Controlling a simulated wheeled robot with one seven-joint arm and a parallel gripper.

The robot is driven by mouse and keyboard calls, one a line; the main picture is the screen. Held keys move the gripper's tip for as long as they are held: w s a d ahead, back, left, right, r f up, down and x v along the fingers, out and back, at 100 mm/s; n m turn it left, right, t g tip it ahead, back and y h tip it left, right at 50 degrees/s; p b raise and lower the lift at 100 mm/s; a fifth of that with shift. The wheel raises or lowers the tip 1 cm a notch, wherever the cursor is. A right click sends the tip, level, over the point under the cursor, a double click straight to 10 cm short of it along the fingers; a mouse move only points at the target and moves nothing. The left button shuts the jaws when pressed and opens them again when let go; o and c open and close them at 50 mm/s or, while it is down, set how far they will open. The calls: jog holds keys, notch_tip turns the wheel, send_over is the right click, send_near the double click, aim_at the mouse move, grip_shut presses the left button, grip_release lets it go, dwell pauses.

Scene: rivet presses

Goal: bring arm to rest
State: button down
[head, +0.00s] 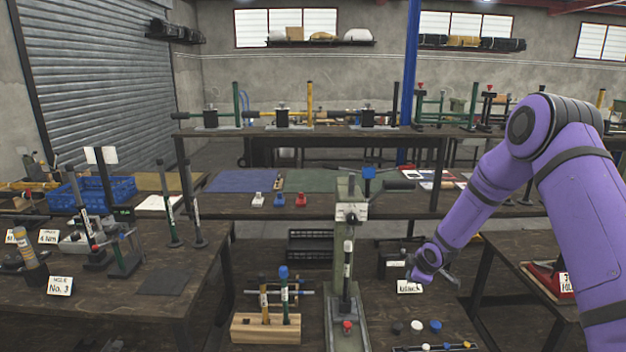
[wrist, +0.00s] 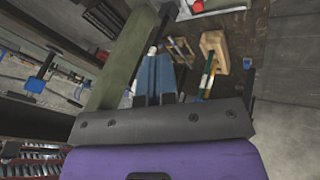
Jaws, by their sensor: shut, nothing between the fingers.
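My purple arm (head: 500,165) comes in from the right of the head view, bent at a high elbow, with its forearm sloping down to the left.
A green press (head: 347,250) stands left of my gripper, with a wooden rack of tools (head: 265,329) beside it. A "black" label (head: 410,287) shows just below my gripper. Benches stand left (head: 120,285) and right (head: 545,322). Knobs lie on the front table.

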jog(key=s+d+r+m+h, duration=0.15)
jog(key=s+r, duration=0.35)
jog(key=r, duration=0.6)
jog(key=s+r+m+h, duration=0.1)
jog(key=s+r+m, duration=0.2)
jog(key=s+r, duration=0.5)
jog(key=s+r+m+h, duration=0.1)
jog(key=s+r+m, duration=0.15)
jog(key=r, duration=1.05)
jog(key=s+a+r+m+y, duration=0.1)
jog(key=s+r+m, duration=0.2)
jog(key=s, duration=1.3)
jog(key=s+a+r+m, duration=0.1)
jog(key=s+r+m, duration=0.3)
jog(key=s, duration=1.1)
notch_tip(320, 180, up, 2)
jog(key=shift+s+r+g+y, duration=0.15)
jog(key=shift+s+g+y, duration=0.15)
jog(key=shift+s+y, duration=0.1)
